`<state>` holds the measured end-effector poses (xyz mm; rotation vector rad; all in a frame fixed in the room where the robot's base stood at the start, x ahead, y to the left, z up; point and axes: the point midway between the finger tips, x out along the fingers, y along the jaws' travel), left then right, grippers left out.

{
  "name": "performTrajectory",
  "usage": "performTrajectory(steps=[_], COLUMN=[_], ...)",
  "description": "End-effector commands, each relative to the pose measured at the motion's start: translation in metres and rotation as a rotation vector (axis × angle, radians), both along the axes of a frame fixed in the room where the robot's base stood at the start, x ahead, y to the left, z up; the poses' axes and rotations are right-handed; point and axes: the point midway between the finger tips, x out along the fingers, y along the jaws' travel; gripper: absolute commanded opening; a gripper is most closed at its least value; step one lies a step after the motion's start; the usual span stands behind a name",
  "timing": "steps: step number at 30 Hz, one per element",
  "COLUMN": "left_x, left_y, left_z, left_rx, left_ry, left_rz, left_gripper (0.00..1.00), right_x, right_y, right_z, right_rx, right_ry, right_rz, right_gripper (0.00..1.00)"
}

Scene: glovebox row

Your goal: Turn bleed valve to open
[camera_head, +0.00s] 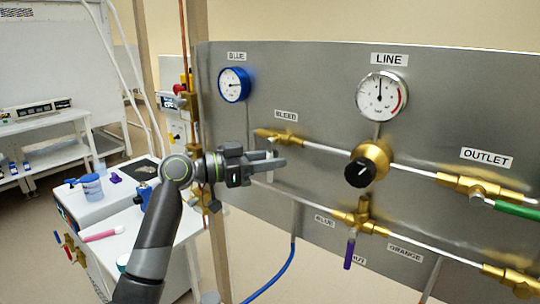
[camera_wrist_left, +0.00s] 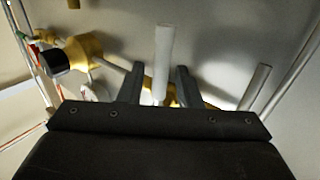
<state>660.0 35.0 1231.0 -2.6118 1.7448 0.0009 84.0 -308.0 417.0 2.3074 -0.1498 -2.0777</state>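The brass bleed valve (camera_head: 284,139) sits on the grey panel under the BLEED label (camera_head: 286,115). A pale lever (camera_wrist_left: 163,55) stands between the fingers of my left gripper (camera_wrist_left: 158,82) in the left wrist view, with gaps showing on both sides. In the head view my left gripper (camera_head: 278,163) is just below the valve, its fingers pointing right, and it hides part of the valve and lever. It is open around the lever. Brass shows behind the fingers in the wrist view. My right gripper is not in view.
A LINE gauge (camera_head: 381,96) and a blue-rimmed gauge (camera_head: 234,84) are on the panel. A black knob (camera_head: 360,173) on a brass body is right of the gripper. A purple-handled valve (camera_head: 349,252) hangs lower. A white bench (camera_head: 110,222) stands at left.

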Motion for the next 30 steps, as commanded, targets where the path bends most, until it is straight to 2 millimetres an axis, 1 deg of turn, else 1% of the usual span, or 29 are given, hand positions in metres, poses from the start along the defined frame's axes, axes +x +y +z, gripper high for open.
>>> performTrajectory(steps=[8,9,16,25,30], left_x=[0.0008,0.0008,0.0007,0.0006,0.0], left_y=[-0.0019,-0.0019,-0.0018,-0.0017,-0.0028], left_z=[-0.0001,-0.0001,-0.0001,-0.0002,-0.0016], left_rx=[0.0,0.0,0.0,-0.003,-0.029], left_ry=[-0.001,0.0,0.0,0.001,0.017], left_rz=[0.0,0.0,0.0,0.0,0.0], left_gripper=[0.31,0.3,0.0,0.0,0.0], right_x=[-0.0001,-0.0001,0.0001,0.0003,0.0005], right_y=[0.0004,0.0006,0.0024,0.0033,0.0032], right_z=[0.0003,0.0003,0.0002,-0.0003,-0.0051], right_rx=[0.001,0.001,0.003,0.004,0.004], right_ry=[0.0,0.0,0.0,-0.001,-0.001], right_rz=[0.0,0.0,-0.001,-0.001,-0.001], right_gripper=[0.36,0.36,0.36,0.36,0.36])
